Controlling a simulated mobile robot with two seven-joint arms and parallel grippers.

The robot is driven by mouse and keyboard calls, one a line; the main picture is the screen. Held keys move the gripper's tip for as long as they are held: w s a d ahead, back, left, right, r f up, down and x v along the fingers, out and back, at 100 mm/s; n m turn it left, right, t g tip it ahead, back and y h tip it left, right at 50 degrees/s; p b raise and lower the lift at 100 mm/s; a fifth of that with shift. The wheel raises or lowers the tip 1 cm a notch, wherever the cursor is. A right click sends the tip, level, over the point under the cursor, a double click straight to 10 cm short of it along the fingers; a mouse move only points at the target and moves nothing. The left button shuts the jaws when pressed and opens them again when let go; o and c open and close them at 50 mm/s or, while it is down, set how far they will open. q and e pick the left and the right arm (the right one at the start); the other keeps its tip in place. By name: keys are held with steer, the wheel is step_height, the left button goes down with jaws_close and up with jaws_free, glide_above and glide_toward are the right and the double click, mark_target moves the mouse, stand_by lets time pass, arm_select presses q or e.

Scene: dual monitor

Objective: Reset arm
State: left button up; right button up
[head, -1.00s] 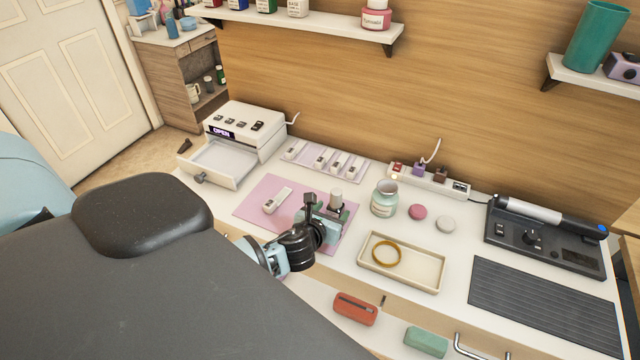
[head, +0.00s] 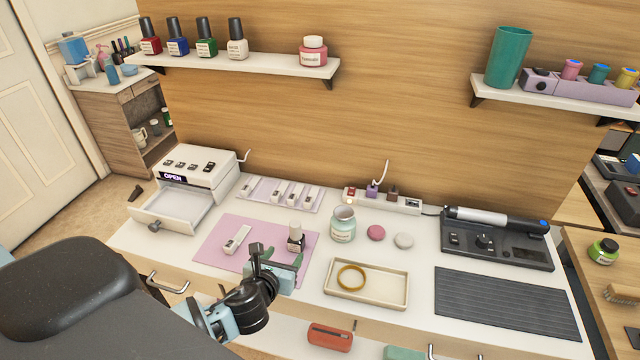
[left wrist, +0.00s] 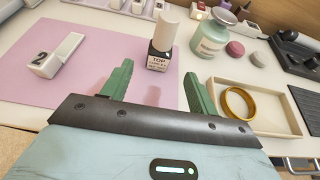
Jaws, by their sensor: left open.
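My left gripper (head: 280,268) is open over the front edge of the pink mat (head: 226,232) in the head view. In the left wrist view its two green fingers (left wrist: 155,88) are spread apart with nothing between them. A small bottle with a white cap, labelled TOP (left wrist: 161,48), stands upright on the mat just beyond the fingers; it also shows in the head view (head: 296,239). A white block marked 2 (left wrist: 58,57) lies on the mat to the left. My right gripper is not in view.
A cream tray with a rim (head: 392,301) holds a yellow ring (head: 351,277). A mint jar (head: 343,225), pink and white pucks, a dark mat (head: 505,302) and a drill unit stand to the right. A white box (head: 178,185) with an open drawer is at left.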

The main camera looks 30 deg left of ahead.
arm_select(q)
steer(key=s+d+f+n+g+h, duration=0.1)
steer(key=s+d+n+g, duration=0.25)
steer(key=s+n, duration=0.8)
steer(key=s+d+f+n+g+h, duration=0.1)
steer(key=s+d+n+g, duration=0.3)
steer(key=s+n, duration=0.7)
steer(key=s+d+f+n+g+h, duration=0.1)
steer(key=s+d+n+g, duration=0.3)
steer(key=s+n, duration=0.7)
steer(key=w+d+f+m+t+h+p, duration=0.1)
steer(key=w+f+m+t+h, duration=0.1)
steer(key=w+f+t, duration=0.2)
steer(key=shift+w+d+f+t, duration=0.2)
steer(key=shift+w+f+t, duration=0.2)
steer(key=shift+f+t, duration=1.55)
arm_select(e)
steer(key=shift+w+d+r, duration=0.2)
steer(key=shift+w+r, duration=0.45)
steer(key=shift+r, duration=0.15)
arm_select(q)
steer(key=shift+f+g, duration=0.3)
